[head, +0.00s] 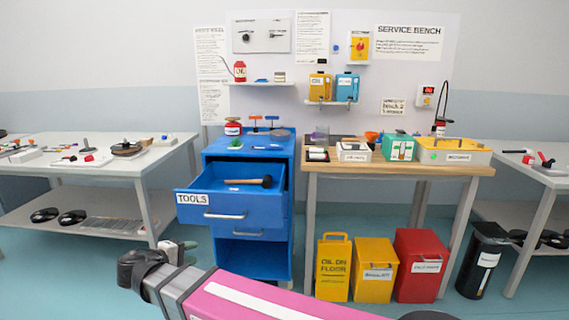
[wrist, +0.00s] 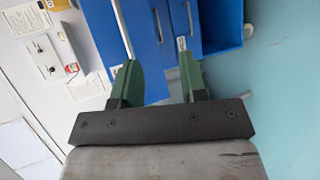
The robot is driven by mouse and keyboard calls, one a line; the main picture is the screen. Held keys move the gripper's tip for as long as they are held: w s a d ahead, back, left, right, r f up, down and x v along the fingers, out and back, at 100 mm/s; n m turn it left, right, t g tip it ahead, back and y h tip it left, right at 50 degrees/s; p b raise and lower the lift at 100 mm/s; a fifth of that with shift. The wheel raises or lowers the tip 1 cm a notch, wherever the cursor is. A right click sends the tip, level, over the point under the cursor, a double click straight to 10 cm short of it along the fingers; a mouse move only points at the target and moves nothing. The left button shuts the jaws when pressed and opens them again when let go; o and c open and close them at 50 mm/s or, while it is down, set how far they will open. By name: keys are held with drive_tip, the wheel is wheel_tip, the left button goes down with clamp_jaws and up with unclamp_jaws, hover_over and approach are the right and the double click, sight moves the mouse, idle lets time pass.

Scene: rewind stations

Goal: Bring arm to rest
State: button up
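My gripper (wrist: 157,85) shows in the wrist view with its two green fingers spread apart and nothing between them. Blue surfaces of the tool cabinet (wrist: 215,25) show beyond the fingers. In the head view my pink and grey arm reaches in from the bottom, and my gripper (head: 180,252) is at its left end, low in front of the cabinet. The fingertips are small there and partly hidden by the wrist.
The blue cabinet (head: 238,218) has its top drawer pulled out, with a hammer (head: 250,182) in it. A wooden bench (head: 440,170) stands right of it, above yellow and red bins (head: 375,275). A grey table (head: 140,172) is at left. Teal floor is open in front.

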drive_tip(key=w+d+f+m+g+y, duration=0.15)
drive_tip(key=w+d+f+g, duration=0.35)
drive_tip(key=d, duration=0.6)
drive_tip(key=w+d+f+m+g+h, duration=0.1)
drive_tip(key=w+d+f+m+g, duration=0.2)
drive_tip(key=w+d+f, duration=0.65)
drive_tip(key=s+d+f+m+g+y, duration=0.1)
drive_tip(key=d+f+m+y, duration=0.1)
drive_tip(key=d, duration=0.6)
drive_tip(key=s+d+f+m+g+y, duration=0.1)
drive_tip(key=d+f+m+y, duration=0.1)
drive_tip(key=d, duration=0.7)
drive_tip(key=s+d+f+m+g+y, duration=0.1)
drive_tip(key=s+d+f+m+y, duration=0.1)
drive_tip(key=d, duration=0.7)
drive_tip(key=shift+d+m+g+y, duration=0.25)
drive_tip(key=shift+m+g+y, duration=0.15)
drive_tip(key=shift+m+y, duration=0.5)
